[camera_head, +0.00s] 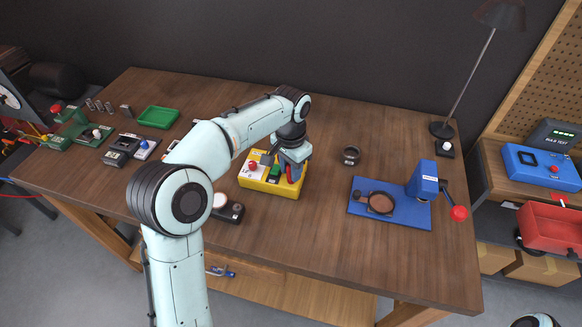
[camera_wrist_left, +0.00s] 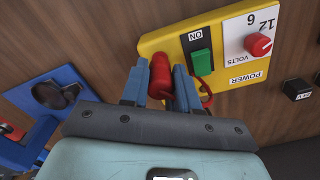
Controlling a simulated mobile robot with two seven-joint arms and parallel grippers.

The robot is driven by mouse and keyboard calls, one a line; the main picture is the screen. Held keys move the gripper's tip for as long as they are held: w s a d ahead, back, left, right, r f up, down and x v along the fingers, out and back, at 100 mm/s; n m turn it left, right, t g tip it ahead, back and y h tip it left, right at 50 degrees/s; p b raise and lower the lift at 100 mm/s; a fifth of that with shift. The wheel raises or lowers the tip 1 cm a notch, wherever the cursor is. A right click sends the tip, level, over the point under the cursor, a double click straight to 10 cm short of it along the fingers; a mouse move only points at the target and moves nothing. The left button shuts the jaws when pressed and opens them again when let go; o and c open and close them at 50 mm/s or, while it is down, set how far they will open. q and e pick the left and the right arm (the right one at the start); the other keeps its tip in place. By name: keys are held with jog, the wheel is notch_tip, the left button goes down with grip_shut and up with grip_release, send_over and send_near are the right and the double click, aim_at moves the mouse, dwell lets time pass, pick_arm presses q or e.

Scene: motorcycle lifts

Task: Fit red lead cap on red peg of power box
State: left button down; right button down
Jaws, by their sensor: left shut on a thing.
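The power box (camera_head: 262,187) is yellow and sits on the wooden bench, under my left forearm. In the left wrist view, the power box (camera_wrist_left: 160,42) shows a green switch, a white dial with a red knob, and POWER lettering. My left gripper (camera_head: 290,172) is over the right end of the box. Its fingers are shut on the red lead cap (camera_wrist_left: 160,75), a red cylinder at the box's edge. A red lead (camera_wrist_left: 207,98) curves beside the right finger. The red peg is hidden, so I cannot tell whether the cap touches it. My right gripper is out of view.
A green tray (camera_head: 158,117) lies at the back left.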

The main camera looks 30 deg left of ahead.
pick_arm(q)
jog(key=shift+f, duration=0.8)
